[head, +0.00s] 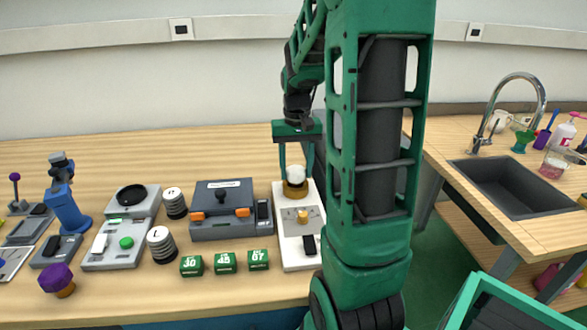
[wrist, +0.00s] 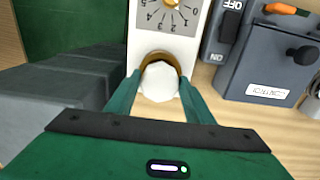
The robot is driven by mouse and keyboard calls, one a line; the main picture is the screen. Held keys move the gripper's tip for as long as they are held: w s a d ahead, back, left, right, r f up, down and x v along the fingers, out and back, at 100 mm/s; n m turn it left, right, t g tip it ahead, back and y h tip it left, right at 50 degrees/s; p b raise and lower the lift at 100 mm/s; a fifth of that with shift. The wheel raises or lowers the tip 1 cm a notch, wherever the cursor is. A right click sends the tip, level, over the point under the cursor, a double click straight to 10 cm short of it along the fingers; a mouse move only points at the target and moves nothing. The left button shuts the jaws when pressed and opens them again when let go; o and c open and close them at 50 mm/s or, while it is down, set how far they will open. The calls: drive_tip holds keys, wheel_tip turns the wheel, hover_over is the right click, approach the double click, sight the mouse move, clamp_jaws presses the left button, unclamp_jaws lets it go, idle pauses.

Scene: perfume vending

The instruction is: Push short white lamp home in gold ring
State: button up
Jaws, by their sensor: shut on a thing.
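The short white lamp (head: 296,174) is a faceted white bulb at the far end of a white device (head: 301,262). The gold ring (head: 294,192) is directly under it. In the wrist view the lamp (wrist: 160,82) sits between my fingers, with the gold ring (wrist: 155,55) showing along its far side on the white device (wrist: 160,18). My gripper (head: 296,172) points down and is shut on the lamp. How deep the lamp sits in the ring cannot be told, as the lamp hides the ring's inside.
A grey box (head: 232,224) with orange clips stands close left of the white device. Three green blocks (head: 225,262) lie in front. A blue microscope-like device (head: 66,205) is far left. A sink (head: 513,188) is at the right counter, across a gap.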

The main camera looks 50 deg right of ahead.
drive_tip(key=shift+f, duration=0.65)
idle(1.1)
drive_tip(key=o, duration=1.5)
drive_tip(key=shift+o, duration=0.2)
drive_tip(key=shift+w+r, duration=0.1)
drive_tip(key=shift+r, duration=3.4)
drive_tip(key=s+a+f, duration=0.1)
drive_tip(key=s+a, duration=0.5)
drive_tip(key=s, duration=0.3)
drive_tip(key=s+a+f+n, duration=0.1)
drive_tip(key=s+a+f, duration=0.1)
drive_tip(key=s+a, duration=0.4)
drive_tip(key=s, duration=0.4)
drive_tip(key=shift+s, duration=0.25)
